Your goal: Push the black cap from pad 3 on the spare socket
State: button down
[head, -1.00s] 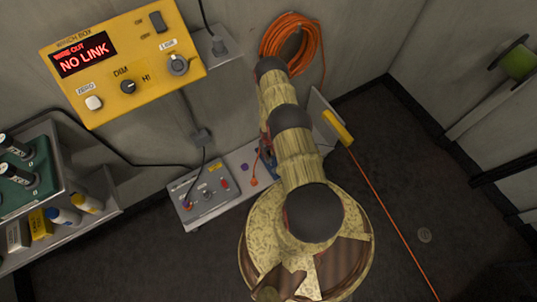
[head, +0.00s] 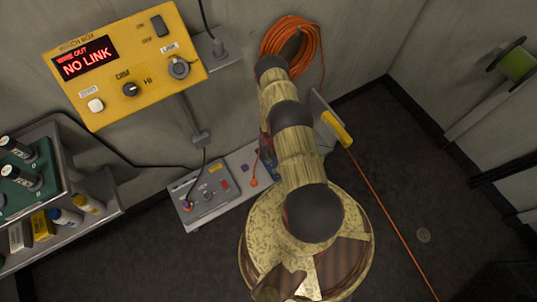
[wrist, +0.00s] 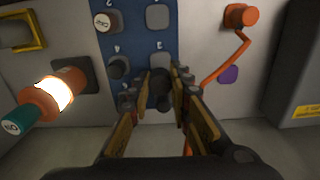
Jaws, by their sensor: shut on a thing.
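In the wrist view my gripper (wrist: 160,88) is closed around a small dark cap (wrist: 158,84) in front of a blue panel (wrist: 137,40). The panel bears grey square pads, one bare at the top right (wrist: 158,17) and another just beyond my fingertips (wrist: 158,60). The small pad digits are hard to read. I cannot tell which socket is the spare one. In the head view my arm hides most of the panel.
An orange plug (wrist: 46,97) with a lit band and teal end stands left of the panel. Another orange plug (wrist: 240,16) with a cord and a purple patch (wrist: 228,75) lie right. A grey box (wrist: 298,70) stands far right. A yellow winch box (head: 125,65) reads NO LINK.

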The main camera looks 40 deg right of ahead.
jog(key=s+a+r+m, duration=0.1)
jog(key=s+r+m, duration=0.3)
jog(key=m, duration=0.1)
jog(key=shift+s+m, duration=0.2)
jog(key=shift+m, duration=0.1)
dwell(0.4)
jog(key=shift+s+r, duration=0.2)
jog(key=shift+r, duration=0.05)
jog(key=s+a+r+m, duration=1)
jog(key=a+r+m, duration=0.3)
jog(key=m, duration=0.3)
jog(key=shift+s+a+r, duration=0.15)
jog(key=shift+s+a, duration=0.05)
jog(key=shift+a, duration=0.6)
jog(key=shift+a, duration=0.2)
